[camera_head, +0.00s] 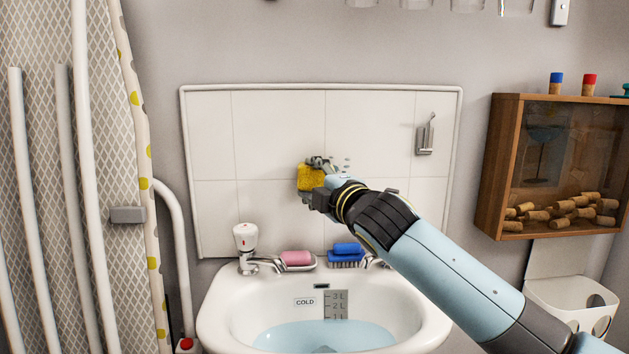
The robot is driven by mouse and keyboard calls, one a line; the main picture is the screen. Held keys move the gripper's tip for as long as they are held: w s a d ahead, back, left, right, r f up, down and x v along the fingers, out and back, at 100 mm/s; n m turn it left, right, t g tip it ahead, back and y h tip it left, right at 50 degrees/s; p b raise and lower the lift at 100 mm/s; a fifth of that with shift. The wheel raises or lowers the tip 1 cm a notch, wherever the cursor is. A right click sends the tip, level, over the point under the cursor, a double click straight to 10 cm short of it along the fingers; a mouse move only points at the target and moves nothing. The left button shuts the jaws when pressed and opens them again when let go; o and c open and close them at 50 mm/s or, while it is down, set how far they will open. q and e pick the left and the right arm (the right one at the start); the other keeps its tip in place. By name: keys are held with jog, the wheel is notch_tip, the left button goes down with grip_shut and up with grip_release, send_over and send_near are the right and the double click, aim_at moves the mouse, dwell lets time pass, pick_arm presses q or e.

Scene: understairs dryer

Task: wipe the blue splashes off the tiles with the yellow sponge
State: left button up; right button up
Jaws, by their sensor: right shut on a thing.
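The white tiles (270,130) form a framed panel on the wall above the sink. My right gripper (311,177) is shut on the yellow sponge (309,178) in front of the middle of the panel. I cannot tell whether the sponge touches the tiles. My left gripper is not in view.
Below is a white sink (222,310) holding water, with a tap (246,243), pink soap (297,258) and a blue brush (346,257) on its back ledge. A metal hook (425,138) sits on the right tiles. A wooden cork cabinet (499,165) hangs at right; an ironing board (108,170) stands left.

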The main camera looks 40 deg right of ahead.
jog(key=shift+w+d, duration=0.25)
jog(key=shift+w, duration=0.1)
